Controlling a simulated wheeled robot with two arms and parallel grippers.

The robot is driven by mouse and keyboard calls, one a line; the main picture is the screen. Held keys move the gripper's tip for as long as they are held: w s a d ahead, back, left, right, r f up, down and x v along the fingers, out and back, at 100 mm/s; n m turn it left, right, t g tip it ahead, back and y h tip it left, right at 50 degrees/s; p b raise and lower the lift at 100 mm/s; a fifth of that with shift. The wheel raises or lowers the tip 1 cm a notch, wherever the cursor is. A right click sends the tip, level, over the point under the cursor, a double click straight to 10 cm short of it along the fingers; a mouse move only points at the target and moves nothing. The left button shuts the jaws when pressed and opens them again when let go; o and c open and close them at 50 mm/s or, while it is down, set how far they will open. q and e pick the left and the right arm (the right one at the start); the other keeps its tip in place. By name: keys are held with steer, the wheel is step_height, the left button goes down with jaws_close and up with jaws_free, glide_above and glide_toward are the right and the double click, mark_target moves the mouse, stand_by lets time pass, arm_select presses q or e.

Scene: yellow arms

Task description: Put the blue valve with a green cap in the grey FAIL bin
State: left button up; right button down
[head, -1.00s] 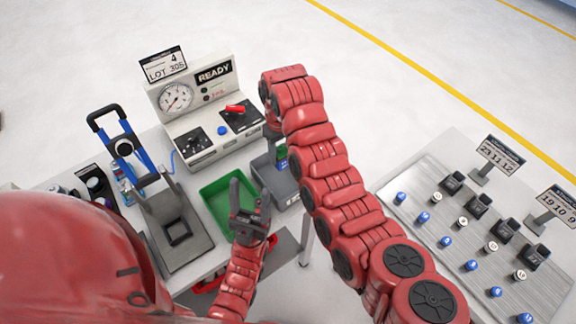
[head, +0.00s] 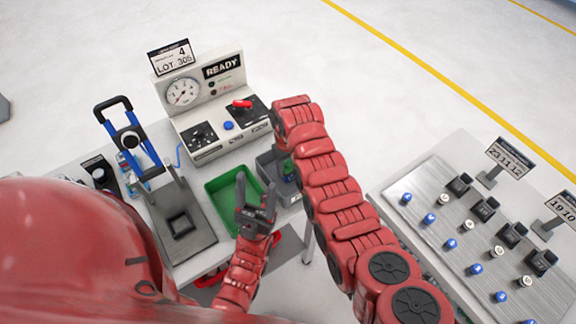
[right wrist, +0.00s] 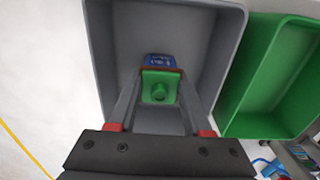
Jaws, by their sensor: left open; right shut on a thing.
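The blue valve with a green cap (right wrist: 160,88) is between the fingers of my right gripper (right wrist: 158,100), which is shut on it. In the right wrist view the valve is within the outline of the grey bin (right wrist: 232,60). In the head view the valve's green cap (head: 289,167) shows at the grey bin (head: 294,197), beside my right arm, which hides most of that gripper. I cannot tell whether the valve touches the bin floor. My left gripper (head: 256,192) is open and empty, over the right part of the green bin.
The empty green bin (head: 215,200) stands left of the grey bin. A test box with a gauge (head: 200,110) is behind them, and a press stand (head: 185,245) is at left.

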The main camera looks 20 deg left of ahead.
steer(key=shift+f, duration=0.1)
steer(key=c, duration=0.8)
jaws_free()
steer(key=shift+f, duration=0.15)
steer(key=o, duration=0.5)
steer(key=shift+c, duration=0.2)
